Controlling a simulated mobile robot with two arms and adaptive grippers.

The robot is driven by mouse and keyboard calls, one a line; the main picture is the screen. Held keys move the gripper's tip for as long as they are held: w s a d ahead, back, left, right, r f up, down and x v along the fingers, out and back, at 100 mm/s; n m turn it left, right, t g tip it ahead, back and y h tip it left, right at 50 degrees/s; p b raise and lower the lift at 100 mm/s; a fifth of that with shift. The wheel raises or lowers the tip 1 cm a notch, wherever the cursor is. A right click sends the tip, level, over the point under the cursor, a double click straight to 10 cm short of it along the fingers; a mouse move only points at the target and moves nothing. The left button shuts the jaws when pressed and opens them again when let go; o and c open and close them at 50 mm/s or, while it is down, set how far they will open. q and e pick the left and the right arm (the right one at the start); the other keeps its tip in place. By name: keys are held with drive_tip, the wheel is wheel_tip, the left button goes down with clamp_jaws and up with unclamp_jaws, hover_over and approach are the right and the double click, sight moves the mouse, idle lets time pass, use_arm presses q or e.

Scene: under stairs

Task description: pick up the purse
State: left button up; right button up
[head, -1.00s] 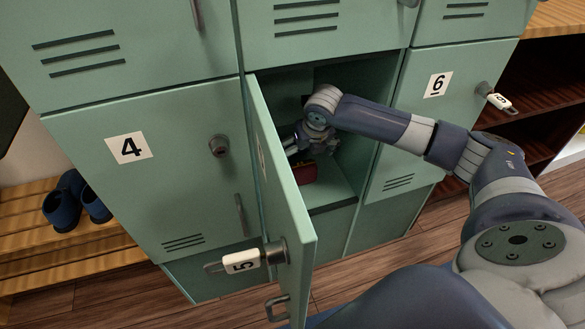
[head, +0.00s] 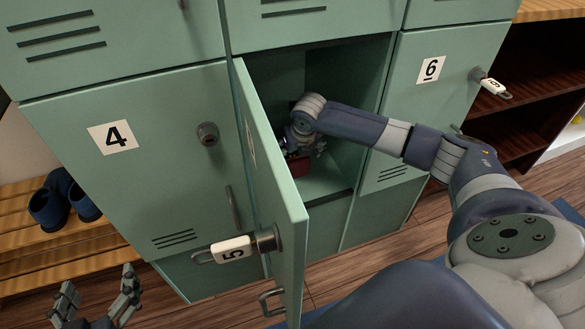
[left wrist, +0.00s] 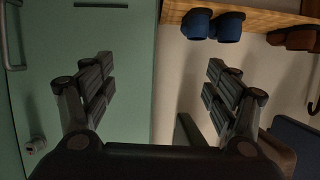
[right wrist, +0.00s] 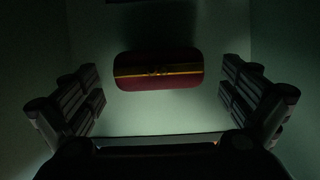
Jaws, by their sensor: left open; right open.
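The purse (right wrist: 158,80) is dark red with a gold band and clasp. It lies on the floor of the open locker, and part of it shows in the head view (head: 299,167). My right gripper (right wrist: 165,100) is open inside the locker, its fingers spread to either side of the purse and apart from it. In the head view my right wrist hides most of that gripper and part of the purse. My left gripper (head: 97,297) is open and empty low in front of locker 4, and its spread fingers fill the left wrist view (left wrist: 158,88).
The open door of locker 5 (head: 272,190) stands left of my right arm, with a key and tag (head: 233,250) in it. Locker 6 (head: 440,95) is shut at the right. Blue shoes (head: 62,200) rest on a wooden bench (head: 25,262) at the left.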

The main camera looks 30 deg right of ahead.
sight(293, 159)
drive_tip(key=b+x, duration=0.1)
drive_tip(key=x, duration=0.2)
drive_tip(key=shift+f+b, duration=0.3)
drive_tip(key=shift+b, duration=0.05)
drive_tip(key=shift+w+f, duration=0.1)
drive_tip(key=shift+w, duration=0.05)
use_arm(q)
wheel_tip(293, 159, up, 9)
drive_tip(key=w+d+t+h, duration=0.1)
drive_tip(key=t, duration=0.4)
drive_tip(key=shift+w+d+h, duration=0.3)
drive_tip(key=shift+w+d, duration=0.1)
use_arm(e)
drive_tip(key=c, duration=0.9)
